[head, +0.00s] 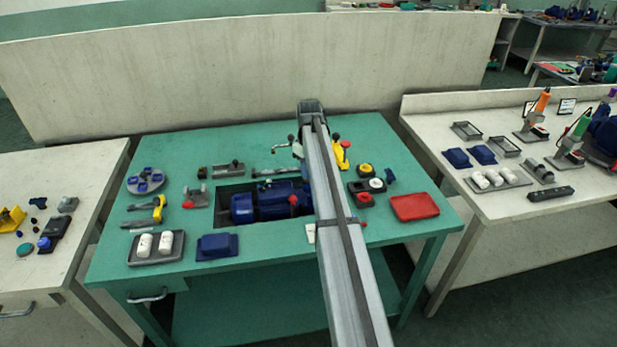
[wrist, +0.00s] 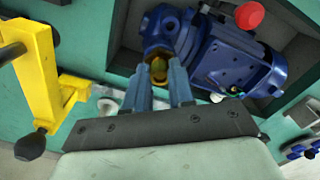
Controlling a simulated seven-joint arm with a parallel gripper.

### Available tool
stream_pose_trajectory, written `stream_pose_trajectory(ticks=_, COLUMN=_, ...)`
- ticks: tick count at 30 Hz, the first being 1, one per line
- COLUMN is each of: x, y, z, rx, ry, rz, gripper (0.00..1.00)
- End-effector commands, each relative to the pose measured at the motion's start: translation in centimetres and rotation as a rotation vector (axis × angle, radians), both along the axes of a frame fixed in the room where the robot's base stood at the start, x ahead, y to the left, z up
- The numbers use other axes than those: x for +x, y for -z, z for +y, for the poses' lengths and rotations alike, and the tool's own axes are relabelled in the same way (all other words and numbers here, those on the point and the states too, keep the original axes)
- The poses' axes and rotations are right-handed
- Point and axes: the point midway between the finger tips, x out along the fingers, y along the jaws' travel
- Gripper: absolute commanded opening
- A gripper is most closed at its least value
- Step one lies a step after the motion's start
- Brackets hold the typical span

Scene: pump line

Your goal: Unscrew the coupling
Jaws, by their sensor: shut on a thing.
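The coupling (wrist: 158,69) is a small brass-yellow piece at the end of the blue pump (wrist: 225,55), seen in the wrist view. My gripper (wrist: 158,77) is shut on it, with one blue-grey finger on each side. The fingers hide much of the coupling, and its thread cannot be seen. In the head view the pump (head: 268,203) lies in a dark recess in the green table. My arm covers the pump's right end there, and the coupling and fingertips are hidden.
A yellow clamp (wrist: 45,70) with black knobs stands left of my gripper in the wrist view. A red knob (wrist: 249,15) rises above the pump. On the green table (head: 285,245) are a red tray (head: 414,207), a blue block (head: 217,246) and a tray of white cylinders (head: 134,256).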

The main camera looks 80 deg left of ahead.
Motion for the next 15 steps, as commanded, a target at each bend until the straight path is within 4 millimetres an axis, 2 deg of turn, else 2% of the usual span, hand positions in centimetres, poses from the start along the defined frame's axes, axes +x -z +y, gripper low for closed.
stream_pose_trajectory(ticks=15, x=-0.01, y=-0.02, z=0.01, rx=0.0, ry=-0.1, rz=0.0, gripper=0.02)
